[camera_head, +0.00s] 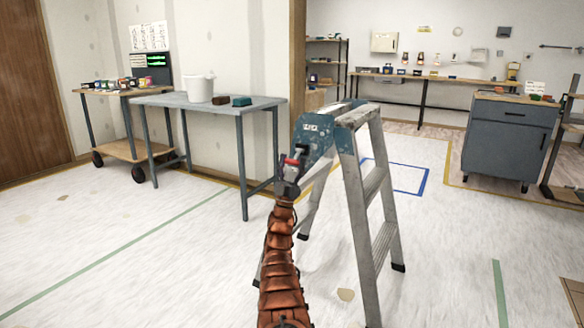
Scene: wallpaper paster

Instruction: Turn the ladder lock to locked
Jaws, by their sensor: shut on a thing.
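A grey metal stepladder (351,190) with a blue-grey top stands upright in the middle of the floor, its legs apart. A small red part, which looks like the ladder lock (292,161), shows at the left side of the ladder's top. My gripper (291,172) is at this red part and shut on it. My orange-brown segmented arm reaches up to it from the bottom of the view. The fingers are small and dark here, and they hide part of the lock. I cannot read the lock's position.
A blue-grey table (218,105) with a white bucket (199,88) stands left of the ladder. A wheeled cart (112,95) is further left. A grey cabinet (510,140) stands at the right. The floor around the ladder is mostly clear.

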